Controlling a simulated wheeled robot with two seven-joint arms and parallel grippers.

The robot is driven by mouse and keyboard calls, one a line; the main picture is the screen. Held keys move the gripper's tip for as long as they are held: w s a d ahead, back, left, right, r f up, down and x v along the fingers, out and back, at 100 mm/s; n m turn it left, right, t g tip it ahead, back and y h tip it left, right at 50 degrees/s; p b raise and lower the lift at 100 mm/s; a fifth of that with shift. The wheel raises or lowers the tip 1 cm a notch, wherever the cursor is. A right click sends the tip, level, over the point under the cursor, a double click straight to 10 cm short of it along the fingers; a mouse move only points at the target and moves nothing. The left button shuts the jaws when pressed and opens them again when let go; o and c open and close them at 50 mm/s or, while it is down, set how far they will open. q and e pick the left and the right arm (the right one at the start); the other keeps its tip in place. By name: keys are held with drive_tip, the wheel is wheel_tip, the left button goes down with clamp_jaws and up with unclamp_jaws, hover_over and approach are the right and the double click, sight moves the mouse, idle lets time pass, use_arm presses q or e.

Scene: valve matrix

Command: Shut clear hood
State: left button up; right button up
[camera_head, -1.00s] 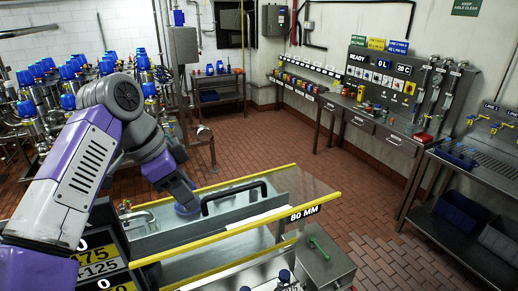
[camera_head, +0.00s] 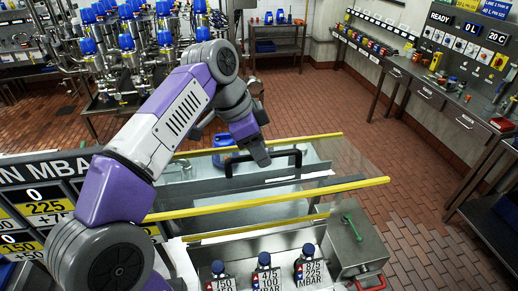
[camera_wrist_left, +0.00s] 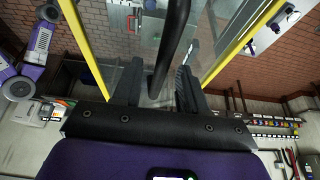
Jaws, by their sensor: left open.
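The clear hood (camera_head: 345,160) is a transparent panel with a yellow bar along its far edge and another along its near edge. Its near yellow bar (camera_head: 300,195) stands above the metal bench, and the area in front of it is uncovered. A black handle (camera_head: 235,170) sits on the hood. My right gripper is not seen.
A pressure board (camera_head: 45,205) stands at left. Open brick floor (camera_head: 300,105) lies beyond the bench.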

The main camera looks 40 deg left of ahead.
use_arm(q)
drive_tip(key=shift+w, duration=0.1)
clamp_jaws()
idle(0.3)
